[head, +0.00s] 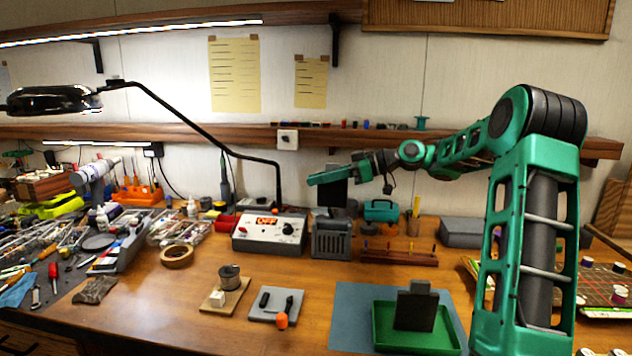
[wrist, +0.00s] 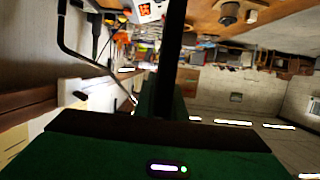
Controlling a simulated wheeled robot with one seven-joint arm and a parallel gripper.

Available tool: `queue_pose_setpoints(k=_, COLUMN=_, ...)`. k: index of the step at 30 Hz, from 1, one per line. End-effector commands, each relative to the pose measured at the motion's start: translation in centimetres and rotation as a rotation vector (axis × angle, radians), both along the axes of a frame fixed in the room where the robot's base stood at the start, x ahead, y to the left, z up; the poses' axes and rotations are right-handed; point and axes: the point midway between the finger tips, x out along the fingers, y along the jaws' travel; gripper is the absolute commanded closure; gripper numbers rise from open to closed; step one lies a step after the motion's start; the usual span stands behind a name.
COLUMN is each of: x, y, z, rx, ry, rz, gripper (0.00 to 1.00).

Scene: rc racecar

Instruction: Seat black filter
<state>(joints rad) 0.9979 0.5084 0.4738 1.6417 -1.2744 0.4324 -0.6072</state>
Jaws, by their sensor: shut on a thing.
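My gripper (head: 326,180) is raised above the back of the bench in the head view, shut on a thin black panel (head: 333,194), which looks like the black filter. The panel hangs upright below the fingers. In the wrist view the panel (wrist: 173,50) shows edge-on as a dark bar, beyond the green gripper body. A dark grey box with a slatted front (head: 331,240) stands on the bench below the held panel, apart from it. Whether the panel is directly over the box or behind it, I cannot tell. Another dark grey slab (head: 415,308) stands upright in a green tray (head: 379,338).
A control box with an orange display (head: 268,233) stands left of the slatted box, with a lamp arm (head: 200,128) above it. A wooden rack (head: 396,257) lies to the right. A shelf (head: 300,134) runs along the wall behind.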

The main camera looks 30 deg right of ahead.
Motion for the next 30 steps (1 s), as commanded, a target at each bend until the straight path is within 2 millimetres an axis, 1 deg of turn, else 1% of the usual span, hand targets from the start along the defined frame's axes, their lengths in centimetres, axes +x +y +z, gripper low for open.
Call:
queue_pose_setpoints(k=5, x=0.0, y=0.0, z=-0.8, rx=0.001, ry=0.003, rz=0.001, gripper=1.0)
queue_pose_setpoints(k=21, x=0.0, y=0.0, z=-5.0, rx=0.0, ry=0.002, rz=0.001, gripper=1.0)
queue_pose_setpoints(k=30, x=0.0, y=0.0, z=-5.8, rx=-0.001, ry=0.001, rz=0.0, gripper=1.0)
